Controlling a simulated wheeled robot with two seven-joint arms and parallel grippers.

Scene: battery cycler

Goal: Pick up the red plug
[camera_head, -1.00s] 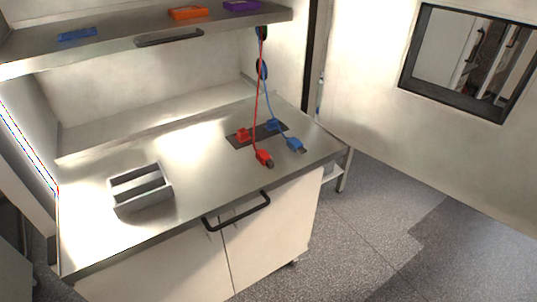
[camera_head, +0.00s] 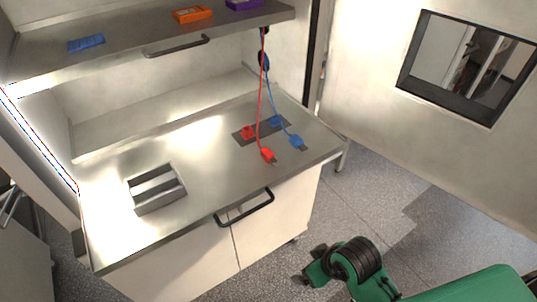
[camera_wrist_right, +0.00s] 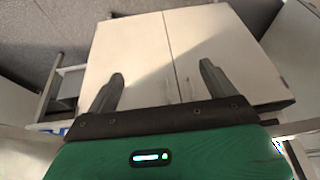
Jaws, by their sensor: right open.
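The red plug (camera_head: 268,156) lies on the steel worktop near its right front edge in the head view, with its red cable running up to the shelf. My right arm, green and black, comes in at the lower right of the head view, below and apart from the plug. In the right wrist view my right gripper (camera_wrist_right: 161,82) has its two fingers spread wide with nothing between them. The plug is not discernible in the wrist view. My left gripper is out of view.
A blue plug (camera_head: 297,142) lies right of the red one, its cable close by. A red socket piece (camera_head: 248,132) and a blue one (camera_head: 276,121) sit on a dark plate behind. A grey divided tray (camera_head: 157,205) stands left. A black handle (camera_head: 245,209) juts from the front.

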